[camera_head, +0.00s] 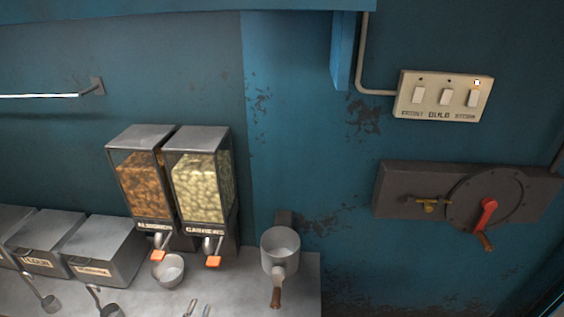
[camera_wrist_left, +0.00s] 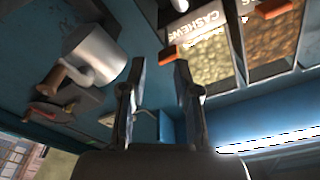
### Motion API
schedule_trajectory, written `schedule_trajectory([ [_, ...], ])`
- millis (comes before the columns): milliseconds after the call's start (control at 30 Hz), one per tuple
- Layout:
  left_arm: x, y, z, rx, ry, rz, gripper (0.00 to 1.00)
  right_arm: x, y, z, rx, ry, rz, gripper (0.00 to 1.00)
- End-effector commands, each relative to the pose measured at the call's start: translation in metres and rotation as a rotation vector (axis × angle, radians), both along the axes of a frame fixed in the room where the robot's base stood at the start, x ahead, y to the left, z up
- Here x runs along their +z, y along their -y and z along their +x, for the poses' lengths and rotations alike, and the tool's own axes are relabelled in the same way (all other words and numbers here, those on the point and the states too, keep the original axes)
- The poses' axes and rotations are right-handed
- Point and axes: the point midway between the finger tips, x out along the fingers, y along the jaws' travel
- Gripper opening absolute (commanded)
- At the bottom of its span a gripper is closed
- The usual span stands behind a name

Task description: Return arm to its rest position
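The tips of my left gripper (camera_head: 197,310) just show at the bottom edge of the head view, over the front of the counter, below the small metal bowl (camera_head: 168,271). In the left wrist view, both fingers of my left gripper (camera_wrist_left: 161,64) are apart with nothing held between them. The rest of my left arm is out of the head view. My right gripper is in neither view.
Almond (camera_head: 142,185) and cashew (camera_head: 203,190) dispensers stand behind the bowl. Metal bins (camera_head: 105,252) and scoops (camera_head: 42,292) are left. A switch panel (camera_head: 444,96) and red lever (camera_head: 487,215) are on the wall.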

Motion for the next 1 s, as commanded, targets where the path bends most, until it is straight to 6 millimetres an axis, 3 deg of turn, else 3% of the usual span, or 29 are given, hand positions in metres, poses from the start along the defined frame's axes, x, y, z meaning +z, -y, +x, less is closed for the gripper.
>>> schedule_trajectory([
  [133,-0.089,-0.032,-0.064,0.309,-0.419,-0.175,0.31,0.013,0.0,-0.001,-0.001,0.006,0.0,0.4],
  [200,-0.125,-0.033,-0.1,0.381,-0.613,-0.212,0.31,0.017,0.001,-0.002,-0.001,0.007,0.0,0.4],
  [300,-0.158,-0.027,-0.146,0.425,-0.833,-0.238,0.31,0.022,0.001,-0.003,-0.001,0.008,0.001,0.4],
  [500,-0.193,-0.005,-0.222,0.423,-1.164,-0.259,0.31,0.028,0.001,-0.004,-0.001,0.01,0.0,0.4],
  [733,-0.205,0.024,-0.298,0.352,-1.464,-0.269,0.31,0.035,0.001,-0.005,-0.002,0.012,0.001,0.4],
  [1000,-0.272,0.026,-0.284,0.356,-1.482,-0.256,0.31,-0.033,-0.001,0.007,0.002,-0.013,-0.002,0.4],
])
